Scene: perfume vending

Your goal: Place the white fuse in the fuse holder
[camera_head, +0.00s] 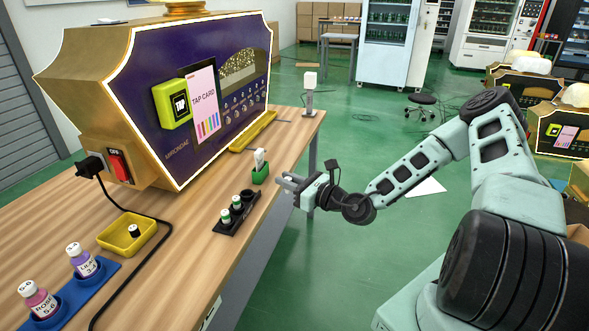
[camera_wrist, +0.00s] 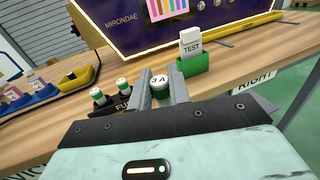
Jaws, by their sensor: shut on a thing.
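The white-topped fuse marked "3 A" (camera_wrist: 158,80) is between the fingers of my gripper (camera_wrist: 163,84) in the wrist view, and the gripper is shut on it. In the head view my gripper (camera_head: 286,181) is at the table's right edge, right of the black rack. I cannot make out the held fuse there. The black rack (camera_head: 230,229), partly lettered "FU" in the wrist view (camera_wrist: 125,105), stands on the table. It holds two green-and-white fuses (camera_head: 225,216); its far end looks dark and empty. My fingers and palm hide part of it in the wrist view.
A green stand (camera_head: 260,175) with a white "TEST" card is just beyond the rack. The purple-and-gold vending machine (camera_head: 185,150) stands behind, with a red switch (camera_head: 118,166) and black cable. A yellow tray (camera_head: 112,243) and blue bottle holder (camera_head: 75,305) are to the left.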

